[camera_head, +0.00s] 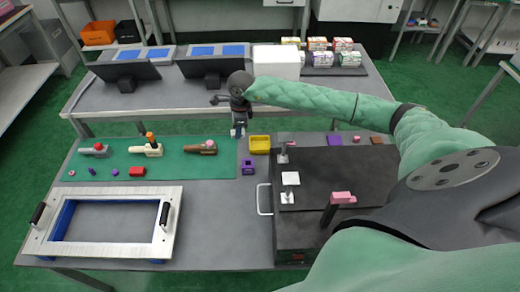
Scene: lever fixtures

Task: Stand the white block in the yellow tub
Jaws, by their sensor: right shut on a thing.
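My right arm comes in from the right and reaches to the back middle of the front table. My right gripper (239,129) points down just left of the yellow tub (260,144), a little above the table, and is shut. A small pale piece shows between its fingertips, which looks like the white block; the fingers hide most of it. The yellow tub stands at the table's back edge and looks empty. My left gripper is not in view.
A purple holder (248,168) stands in front of the tub. A green mat (110,160) with several tools and small parts lies to the left. A black lever box (330,220) is to the right, a white frame (105,250) front left.

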